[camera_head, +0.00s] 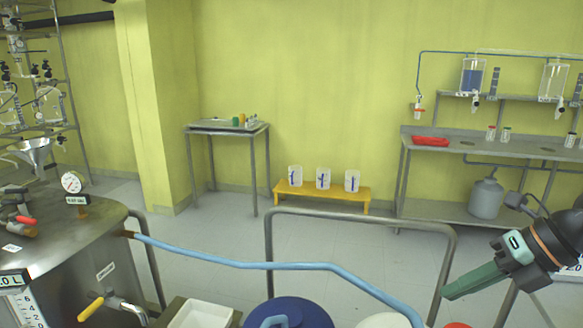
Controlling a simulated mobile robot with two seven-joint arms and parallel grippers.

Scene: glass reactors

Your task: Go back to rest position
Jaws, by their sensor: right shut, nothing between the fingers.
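My right gripper (472,281) shows at the lower right, its arm coming in from the right edge. Its green fingers are together with nothing between them and point down to the left. It is in the air near the right post of the metal rail (360,221) and seems apart from it. My left gripper is not in this view.
A steel vessel (75,240) with a gauge and valves stands at the left. A blue hose (230,264) runs from it across the rail. A blue drum (297,312) and a white tray (203,315) are at the bottom. A steel bench (480,146) stands at the right.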

